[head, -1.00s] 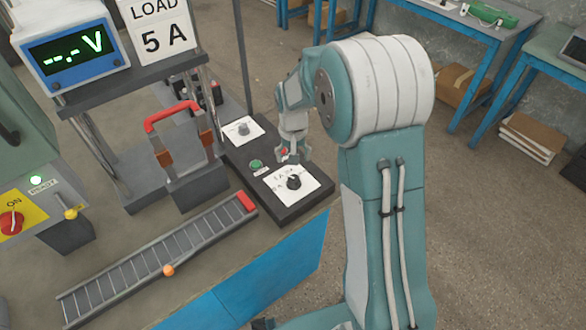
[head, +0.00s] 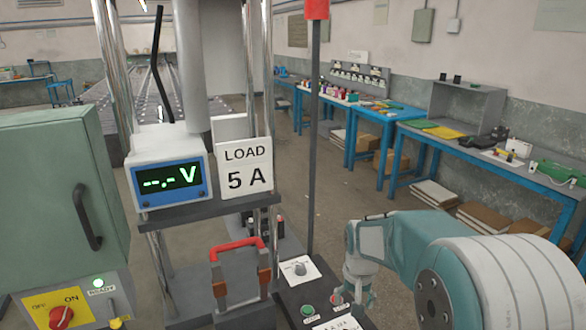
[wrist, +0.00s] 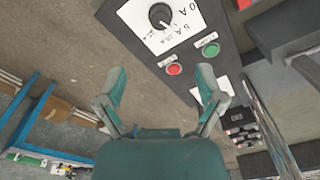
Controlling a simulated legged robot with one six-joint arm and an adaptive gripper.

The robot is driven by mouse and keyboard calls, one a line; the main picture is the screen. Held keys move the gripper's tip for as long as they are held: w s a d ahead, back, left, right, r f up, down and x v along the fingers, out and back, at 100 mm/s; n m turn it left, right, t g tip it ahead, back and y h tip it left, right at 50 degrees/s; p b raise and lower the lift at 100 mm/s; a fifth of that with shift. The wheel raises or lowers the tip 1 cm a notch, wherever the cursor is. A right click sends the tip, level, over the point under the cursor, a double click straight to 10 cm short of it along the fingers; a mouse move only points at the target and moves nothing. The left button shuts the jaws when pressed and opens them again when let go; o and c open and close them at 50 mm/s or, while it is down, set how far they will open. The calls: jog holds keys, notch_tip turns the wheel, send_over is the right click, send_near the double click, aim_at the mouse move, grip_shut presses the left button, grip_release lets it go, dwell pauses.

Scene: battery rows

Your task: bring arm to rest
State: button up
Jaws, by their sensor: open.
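My gripper (wrist: 160,95) is open and empty in the wrist view, its two fingers spread apart. It hangs above a dark control panel (wrist: 202,38) with a black rotary knob (wrist: 160,15), a red button (wrist: 174,69) and a green button (wrist: 211,49). In the head view my gripper (head: 358,300) is low and right of centre, beside the panel, its fingertips too small to make out. The green button (head: 307,310) and red button (head: 336,299) show to its left. A grey knob (head: 300,268) sits on a white plate farther back.
A voltage display (head: 168,182) reads "--.- V" beside a "LOAD 5 A" sign (head: 246,168). A red-handled switch (head: 237,245) stands below. A green cabinet (head: 60,205) is at left. Blue-legged benches (head: 395,160) line the right wall. Open floor (head: 325,195) lies between.

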jog(key=s+r+t, duration=0.2)
jog(key=s+r, duration=0.8)
jog(key=s+r+n+t, duration=0.2)
jog(key=s+r+t, duration=0.1)
jog(key=s, duration=1.1)
jog(key=shift+r, duration=0.35)
jog(key=shift+d, duration=0.1)
jog(key=c, duration=0.4)
